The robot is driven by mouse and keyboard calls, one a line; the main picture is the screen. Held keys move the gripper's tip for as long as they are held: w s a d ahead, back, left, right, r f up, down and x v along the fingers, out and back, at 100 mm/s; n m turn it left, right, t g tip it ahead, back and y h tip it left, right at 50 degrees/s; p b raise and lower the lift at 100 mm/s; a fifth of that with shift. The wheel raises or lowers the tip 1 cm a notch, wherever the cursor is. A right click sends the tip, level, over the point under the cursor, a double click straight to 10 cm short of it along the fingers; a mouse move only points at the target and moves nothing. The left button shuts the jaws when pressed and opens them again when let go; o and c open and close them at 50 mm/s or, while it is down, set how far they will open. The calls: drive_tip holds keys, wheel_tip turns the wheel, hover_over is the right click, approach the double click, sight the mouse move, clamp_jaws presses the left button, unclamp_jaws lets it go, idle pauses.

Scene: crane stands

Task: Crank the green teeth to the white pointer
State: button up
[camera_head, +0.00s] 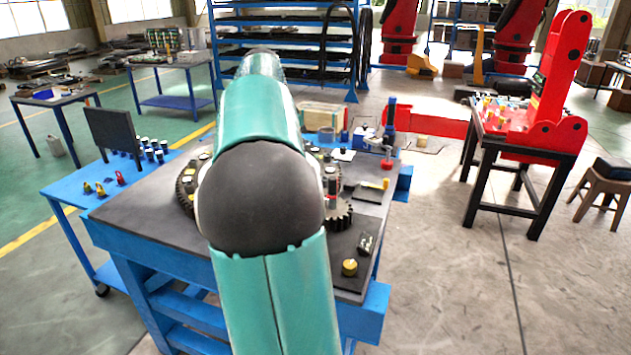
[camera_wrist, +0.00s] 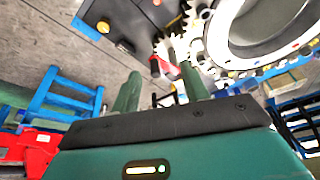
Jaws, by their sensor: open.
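In the head view a dark toothed gear (camera_head: 342,216) shows at the right of my arm on the workbench, and part of another dark gear (camera_head: 184,190) shows at the left. My arm hides the middle of the bench and my gripper. In the wrist view a pale toothed gear (camera_wrist: 172,46) lies beyond the fingertips, beside a large pale ring (camera_wrist: 221,38). My gripper (camera_wrist: 161,84) is open, its two green fingers apart. A small red piece (camera_wrist: 155,68) shows between them; I cannot tell whether they touch it. I cannot make out the green teeth or the white pointer.
The dark bench top (camera_head: 140,212) carries a yellow knob (camera_head: 349,267) at its front right. A blue side table (camera_head: 75,198) with small coloured parts stands left. A black table (camera_head: 512,150) with a red machine stands right. The floor between is clear.

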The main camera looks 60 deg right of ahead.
sight(332, 178)
drive_tip(key=s+d+f+m+g, duration=0.1)
drive_tip(key=s+d+m+g, duration=0.2)
drive_tip(key=d, duration=0.4)
drive_tip(key=shift+t, duration=0.7)
drive_tip(key=x, duration=1.3)
drive_tip(key=shift+s+f, duration=0.15)
drive_tip(key=shift+s, duration=0.05)
clamp_jaws()
